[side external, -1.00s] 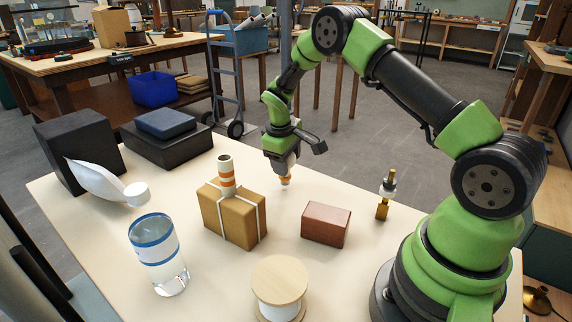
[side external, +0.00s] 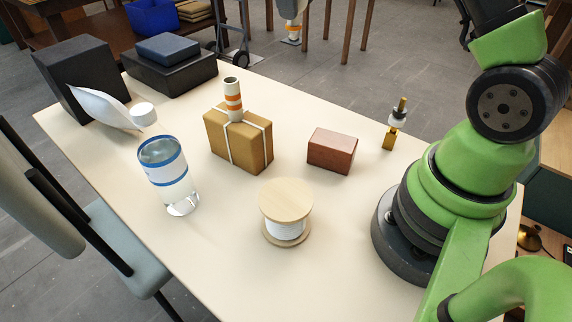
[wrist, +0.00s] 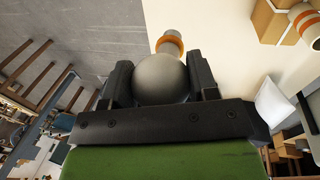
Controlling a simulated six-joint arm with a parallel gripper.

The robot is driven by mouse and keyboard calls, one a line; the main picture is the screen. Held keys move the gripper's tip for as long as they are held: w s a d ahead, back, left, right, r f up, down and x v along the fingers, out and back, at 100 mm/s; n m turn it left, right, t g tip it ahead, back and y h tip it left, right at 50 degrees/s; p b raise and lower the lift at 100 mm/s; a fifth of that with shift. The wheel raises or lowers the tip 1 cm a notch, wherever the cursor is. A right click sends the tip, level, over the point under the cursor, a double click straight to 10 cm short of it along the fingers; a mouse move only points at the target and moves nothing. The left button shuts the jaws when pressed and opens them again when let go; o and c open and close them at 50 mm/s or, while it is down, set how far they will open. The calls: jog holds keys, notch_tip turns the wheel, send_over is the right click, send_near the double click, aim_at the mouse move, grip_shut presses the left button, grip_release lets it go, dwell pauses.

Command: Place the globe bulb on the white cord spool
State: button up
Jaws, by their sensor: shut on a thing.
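The globe bulb (wrist: 162,80) is a grey-white ball between my gripper's dark fingers in the wrist view. My gripper (wrist: 160,76) is shut on it. An orange band and a pale tip show beyond the ball. In the side view the bulb (side external: 293,28) is at the top edge, orange band low, held up beyond the table's far edge; most of my gripper is cut off there. The white cord spool (side external: 286,201) stands upright at the front middle of the table, with a bare round wooden top, white cord below it and a wooden base. The spool is not seen in the wrist view.
A tied parcel (side external: 238,148) bears an orange-striped cylinder (side external: 233,98). A reddish box (side external: 331,151), a blue-banded glass jar (side external: 168,175) and a brass block with a fitting (side external: 391,136) stand around the spool. Dark boxes (side external: 172,72) are at the back left.

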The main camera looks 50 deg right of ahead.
jog(key=v, duration=0.2)
jog(key=d+v, duration=0.1)
jog(key=shift+a+r, duration=0.15)
jog(key=shift+r, duration=0.35)
jog(key=a, duration=0.8)
jog(key=m, duration=0.1)
send_over(288, 199)
jog(key=a+x, duration=0.1)
jog(key=x, duration=0.4)
jog(key=a+x, duration=0.1)
jog(key=x, duration=0.3)
jog(key=a+x, duration=0.1)
jog(key=x, duration=0.4)
jog(key=shift+s+f, duration=0.15)
jog(key=shift+f, duration=0.6)
